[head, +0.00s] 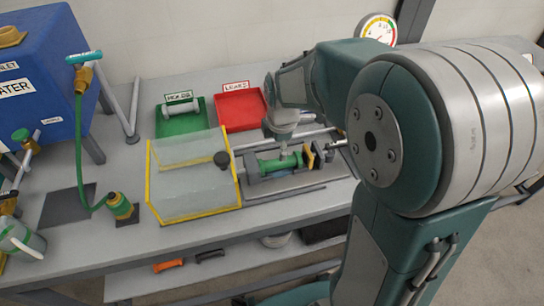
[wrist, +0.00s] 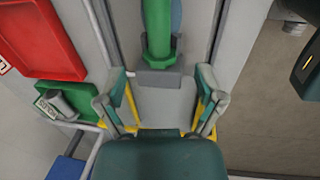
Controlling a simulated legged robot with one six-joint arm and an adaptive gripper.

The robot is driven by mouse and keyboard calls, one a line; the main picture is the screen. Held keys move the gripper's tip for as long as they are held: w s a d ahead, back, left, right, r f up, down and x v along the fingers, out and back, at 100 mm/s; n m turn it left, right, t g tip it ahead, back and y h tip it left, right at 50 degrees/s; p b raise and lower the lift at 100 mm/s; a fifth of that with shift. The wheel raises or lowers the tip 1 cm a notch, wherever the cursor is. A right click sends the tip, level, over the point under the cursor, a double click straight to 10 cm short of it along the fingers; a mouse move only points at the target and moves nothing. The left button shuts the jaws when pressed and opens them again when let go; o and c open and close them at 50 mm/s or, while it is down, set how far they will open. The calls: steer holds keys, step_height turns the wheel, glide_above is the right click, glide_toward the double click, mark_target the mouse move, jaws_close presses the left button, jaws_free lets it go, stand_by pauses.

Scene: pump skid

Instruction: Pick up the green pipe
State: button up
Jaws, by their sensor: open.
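The green pipe (head: 279,164) lies across a grey holding fixture on the bench, between a grey end block (head: 252,172) and a yellow-faced part (head: 314,155). It also shows in the wrist view (wrist: 157,28), where its flanged near end meets a grey block (wrist: 157,80). My gripper (wrist: 160,75) is open and empty. Its two fingers stand apart, left and right of that grey block, short of most of the pipe's length. In the head view my wrist (head: 281,122) hangs above the fixture; the fingers cannot be made out clearly there.
A clear tank with yellow edges (head: 150,190) stands left of the fixture. Behind are a green tray (head: 163,127) holding a grey pipe (head: 181,107), and an empty red tray (head: 241,110). A blue water tank (head: 50,65) and green hose (head: 80,150) are at left.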

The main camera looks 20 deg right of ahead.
mark_target(278, 164)
steer(key=f, duration=0.1)
steer(key=d+f, duration=0.1)
steer(key=f, duration=0.2)
steer(key=shift+w+d+f, duration=0.2)
steer(key=shift+w+f, duration=0.1)
steer(key=shift+f, duration=0.1)
steer(key=f, duration=0.3)
steer(key=w+a+f, duration=0.1)
steer(key=f, duration=0.1)
steer(key=shift+w+a, duration=0.1)
steer(key=shift+f, duration=0.1)
steer(key=shift+d, duration=0.4)
steer(key=c, duration=0.8)
steer(key=shift+a, duration=0.15)
jaws_close()
